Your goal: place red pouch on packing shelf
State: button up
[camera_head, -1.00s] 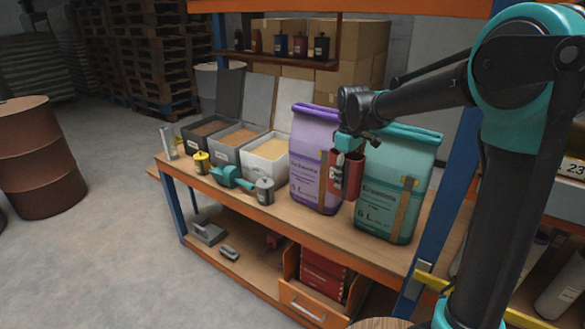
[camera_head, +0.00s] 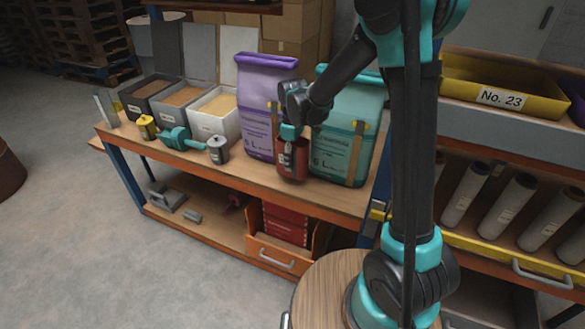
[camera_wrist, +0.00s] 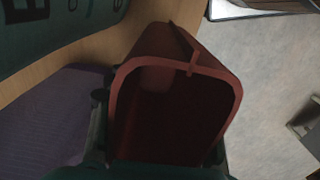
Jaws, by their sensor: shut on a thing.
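The red pouch (camera_head: 293,160) hangs from my gripper (camera_head: 290,140) in front of the purple and teal sacks, near the front edge of the workbench. In the wrist view the red pouch (camera_wrist: 175,95) fills the middle, its open mouth toward the camera, and the fingers flank it. My gripper is shut on it. Whether its base touches the bench top cannot be told.
The purple sack (camera_head: 262,90) and the teal sack (camera_head: 345,140) stand close behind the pouch. Bins, a grey canister (camera_head: 218,150) and a teal tool (camera_head: 178,138) occupy the bench's left. At right is a rack with a yellow tray (camera_head: 500,97) and several white rolls (camera_head: 507,205).

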jog(key=shift+f, duration=2.15)
jog(key=o, duration=0.8)
jog(key=shift+f, duration=0.1)
notch_tip(320, 180, up, 12)
